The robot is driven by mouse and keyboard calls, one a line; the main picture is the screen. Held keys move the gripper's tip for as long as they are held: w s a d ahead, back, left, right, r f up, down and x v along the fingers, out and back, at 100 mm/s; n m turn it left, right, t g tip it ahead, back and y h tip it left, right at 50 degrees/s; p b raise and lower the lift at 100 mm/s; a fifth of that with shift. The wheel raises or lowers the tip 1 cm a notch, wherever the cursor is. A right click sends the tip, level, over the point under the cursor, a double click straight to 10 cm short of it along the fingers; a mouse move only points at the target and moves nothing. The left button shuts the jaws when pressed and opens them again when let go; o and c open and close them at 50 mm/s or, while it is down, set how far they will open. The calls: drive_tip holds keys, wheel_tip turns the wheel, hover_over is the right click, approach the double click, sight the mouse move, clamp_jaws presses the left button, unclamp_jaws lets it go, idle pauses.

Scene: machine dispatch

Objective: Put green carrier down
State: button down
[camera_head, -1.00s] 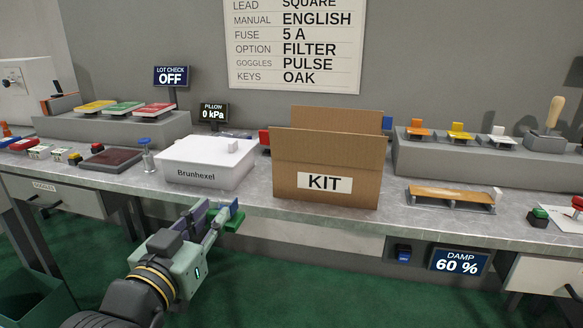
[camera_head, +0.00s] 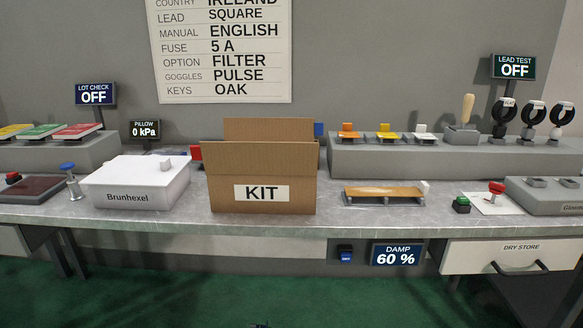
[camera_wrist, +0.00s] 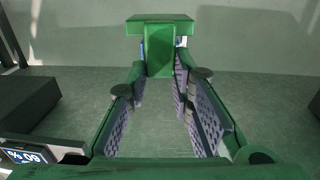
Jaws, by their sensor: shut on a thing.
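The green carrier (camera_wrist: 162,28) shows at the far end of my jaws in the wrist view, a flat green bar on an upright green stem. My gripper (camera_wrist: 162,72) is shut on its stem and holds it above the green floor, clear of the bench. The head view does not show my gripper or the carrier; only a small dark bit shows at its bottom edge.
On the bench (camera_head: 380,222) stand an open KIT carton (camera_head: 230,170), a white Brunhexel box (camera_head: 120,200) and a small wooden rack (camera_head: 385,193). A raised grey shelf (camera_head: 400,160) holds orange, yellow and white pieces. A DAMP display (camera_head: 398,255) hangs below the front edge.

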drive_tip(key=s+d+f+n+y, duration=0.1)
drive_tip(key=d+f, duration=0.8)
drive_tip(key=f, duration=0.1)
drive_tip(key=shift+s+d+f+y, duration=0.15)
drive_tip(key=shift+s+y, duration=0.15)
drive_tip(key=shift+y, duration=0.1)
